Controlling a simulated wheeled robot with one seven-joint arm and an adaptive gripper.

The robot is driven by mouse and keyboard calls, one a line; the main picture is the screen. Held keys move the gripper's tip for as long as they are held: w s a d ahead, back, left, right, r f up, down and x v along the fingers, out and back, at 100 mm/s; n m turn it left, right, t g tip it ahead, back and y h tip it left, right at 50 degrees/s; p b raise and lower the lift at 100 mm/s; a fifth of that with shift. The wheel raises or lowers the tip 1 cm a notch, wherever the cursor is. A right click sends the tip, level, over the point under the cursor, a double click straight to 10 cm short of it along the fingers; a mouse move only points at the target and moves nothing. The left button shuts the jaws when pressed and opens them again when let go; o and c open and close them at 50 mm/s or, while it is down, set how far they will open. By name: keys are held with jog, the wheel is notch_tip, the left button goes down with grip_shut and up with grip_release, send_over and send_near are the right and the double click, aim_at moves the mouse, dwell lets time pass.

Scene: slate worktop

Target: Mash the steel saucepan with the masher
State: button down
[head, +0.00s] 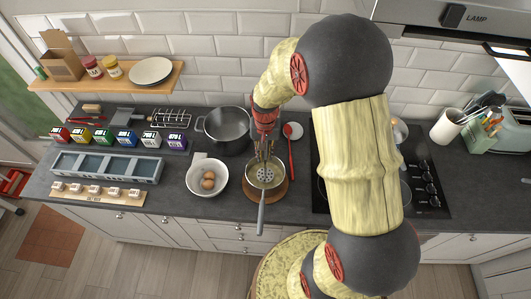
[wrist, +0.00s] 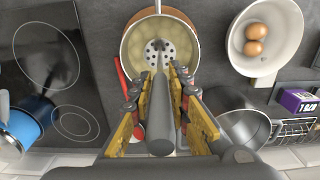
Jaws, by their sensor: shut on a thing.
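The steel saucepan (head: 262,212) stands on a round wooden board (head: 283,191), its long handle towards the front edge of the worktop. Pale yellow lumpy food fills its bottom in the wrist view. My gripper (head: 265,148) is above the pan's back side, pointing down, shut on the grey handle of the masher (wrist: 161,118). The masher's round perforated head (wrist: 157,52) is inside the saucepan (wrist: 125,48), at or just above the food; I cannot tell whether it touches. The gripper's fingers (wrist: 168,82) flank the handle and hide part of the pan's near side.
A white bowl with eggs (head: 208,190) stands left of the pan, and a large pot (head: 226,128) behind it. A red spoon (head: 291,150) lies close to the right. The dark hob (head: 325,195) is further right.

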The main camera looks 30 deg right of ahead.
jog(key=shift+f, duration=0.15)
jog(key=shift+f+b, duration=1.7)
jog(key=shift+f, duration=0.65)
notch_tip(320, 180, up, 6)
jog(key=p, duration=0.3)
jog(key=shift+f+p, duration=0.25)
jog(key=shift+p, duration=0.05)
notch_tip(320, 180, down, 6)
jog(key=b, duration=0.4)
jog(key=shift+r+p, duration=1.85)
jog(key=shift+r, duration=0.95)
jog(key=shift+r+p, duration=0.2)
jog(key=shift+p, duration=1.2)
jog(key=shift+p, duration=0.75)
jog(key=shift+f, duration=0.35)
